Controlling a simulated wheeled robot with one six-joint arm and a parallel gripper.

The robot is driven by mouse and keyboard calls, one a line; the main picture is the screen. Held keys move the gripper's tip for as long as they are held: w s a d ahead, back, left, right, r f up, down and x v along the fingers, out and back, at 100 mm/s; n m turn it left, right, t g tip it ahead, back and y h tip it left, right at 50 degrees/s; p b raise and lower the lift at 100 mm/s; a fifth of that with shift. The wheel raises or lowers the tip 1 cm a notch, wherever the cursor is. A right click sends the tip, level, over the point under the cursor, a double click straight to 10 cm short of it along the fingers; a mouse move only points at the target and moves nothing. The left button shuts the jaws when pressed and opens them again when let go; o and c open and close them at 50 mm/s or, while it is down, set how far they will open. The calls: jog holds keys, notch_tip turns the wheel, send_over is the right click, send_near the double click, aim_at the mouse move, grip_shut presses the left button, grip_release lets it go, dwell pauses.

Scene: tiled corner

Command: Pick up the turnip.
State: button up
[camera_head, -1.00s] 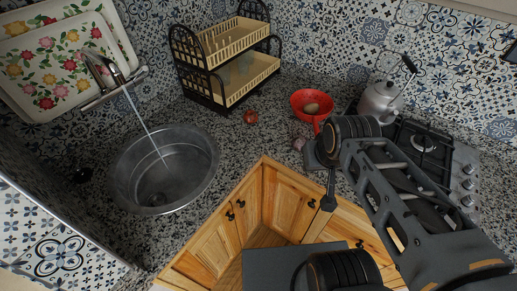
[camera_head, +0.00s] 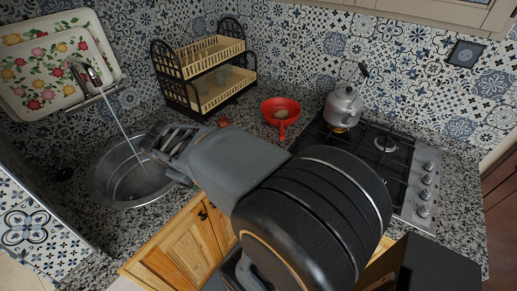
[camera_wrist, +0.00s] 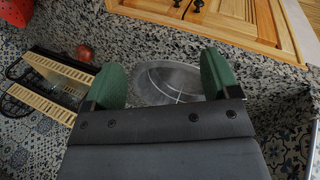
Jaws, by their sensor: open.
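I cannot make out the turnip for certain in the current views. A small pale pinkish thing that lay on the counter near the red bowl earlier is now hidden behind my arm. A small round reddish thing (camera_head: 222,121) lies on the counter in front of the dish rack; it also shows in the wrist view (camera_wrist: 84,52). My gripper (camera_wrist: 162,80) is open and empty, its green fingers spread apart with the sink beyond them. In the head view my gripper (camera_head: 168,142) is over the right side of the sink.
The round metal sink (camera_head: 105,180) has water running into it. The dish rack (camera_head: 205,75) stands at the back. A red bowl (camera_head: 280,107) holds a brownish thing. A kettle (camera_head: 344,106) stands on the stove (camera_head: 395,165). The trays (camera_head: 50,65) lean at the left.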

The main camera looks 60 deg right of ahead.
jog(key=shift+o, duration=0.9)
jog(key=d+f+n+g+h+b, duration=0.1)
jog(key=d+f+n+g+h, duration=0.1)
jog(key=d, duration=0.5)
jog(key=w+d+f+n+g+h+b, duration=0.1)
jog(key=d+f+n+g+h, duration=0.1)
jog(key=d+f, duration=0.2)
jog(key=d, duration=0.3)
jog(key=shift+d+f+n+h, duration=0.2)
jog(key=shift+d+n+h, duration=0.1)
jog(key=shift+n+h, duration=0.1)
jog(key=d+f+n+h, duration=0.1)
jog(key=d+f+n, duration=0.1)
jog(key=d, duration=0.2)
jog(key=d+f+n+g+h+b, duration=0.1)
jog(key=d+f+n, duration=0.1)
jog(key=d, duration=0.2)
jog(key=d+f+n+g+h, duration=0.1)
jog(key=d+f+n, duration=0.1)
jog(key=d, duration=0.3)
jog(key=shift+s+f+h, duration=0.15)
jog(key=shift+f+h, duration=0.1)
jog(key=shift+h, duration=0.15)
jog(key=shift+p+x, duration=0.55)
jog(key=shift+x, duration=2.45)
jog(key=c, duration=1)
